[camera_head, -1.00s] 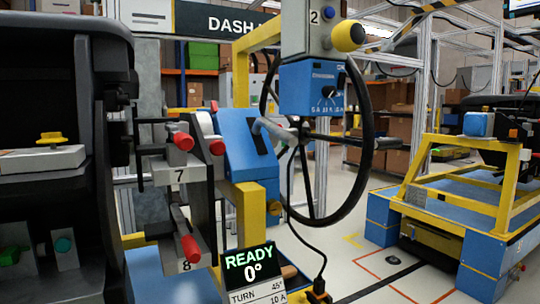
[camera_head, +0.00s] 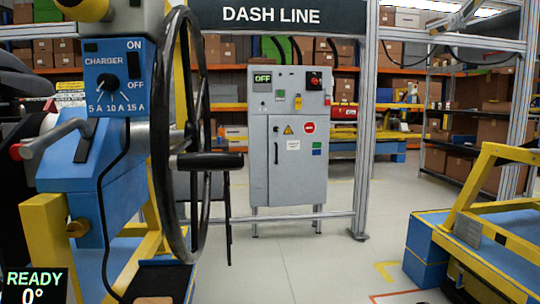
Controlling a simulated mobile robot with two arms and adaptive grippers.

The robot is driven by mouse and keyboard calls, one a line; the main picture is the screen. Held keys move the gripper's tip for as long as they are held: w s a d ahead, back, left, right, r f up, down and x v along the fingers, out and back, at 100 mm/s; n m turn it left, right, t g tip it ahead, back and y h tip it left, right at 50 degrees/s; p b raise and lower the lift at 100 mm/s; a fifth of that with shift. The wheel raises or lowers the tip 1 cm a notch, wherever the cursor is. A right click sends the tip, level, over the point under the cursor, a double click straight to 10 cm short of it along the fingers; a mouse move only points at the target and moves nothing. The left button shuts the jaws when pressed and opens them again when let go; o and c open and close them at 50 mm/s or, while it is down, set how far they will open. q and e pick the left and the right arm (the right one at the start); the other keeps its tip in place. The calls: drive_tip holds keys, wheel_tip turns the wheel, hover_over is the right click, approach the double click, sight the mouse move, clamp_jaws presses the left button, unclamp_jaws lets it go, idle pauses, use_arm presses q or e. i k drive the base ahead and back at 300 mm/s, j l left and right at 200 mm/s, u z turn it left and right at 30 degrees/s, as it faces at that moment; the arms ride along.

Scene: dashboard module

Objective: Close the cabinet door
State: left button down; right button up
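A grey metal cabinet (camera_head: 258,178) stands on legs beyond the frame, at the centre of the head view. Its upper part carries a green-lit OFF display (camera_head: 262,77) and a red switch (camera_head: 314,82). The cabinet door (camera_head: 297,180) is the lower front panel, with a dark vertical handle (camera_head: 276,152) near its left edge and several small labels. The door looks about flush with the front; I cannot tell whether it is fully shut. Neither of my grippers is in view.
On the left, close by, stand a blue charger box (camera_head: 108,82), a black steering wheel (camera_head: 168,150) and a yellow and blue stand. A yellow and blue cart (camera_head: 490,235) is at the right. Grey floor (camera_head: 300,255) lies open between them, with a metal post (camera_head: 366,120) beside the cabinet.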

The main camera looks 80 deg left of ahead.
sight(298, 154)
drive_tip(key=i+j+u, duration=0.2)
drive_tip(key=i+u, duration=0.3)
drive_tip(key=i+j+u, duration=0.1)
drive_tip(key=i+u, duration=0.2)
drive_tip(key=u, duration=0.15)
drive_tip(key=i+l+u, duration=0.1)
drive_tip(key=i+u, duration=0.4)
drive_tip(key=i+l+u, duration=0.25)
drive_tip(key=u, duration=0.2)
drive_tip(key=i+j+u, duration=0.3)
drive_tip(key=i, duration=0.7)
drive_tip(key=i+u, duration=0.35)
drive_tip(key=i, duration=0.6)
drive_tip(key=i+z, duration=0.3)
drive_tip(key=i, duration=0.75)
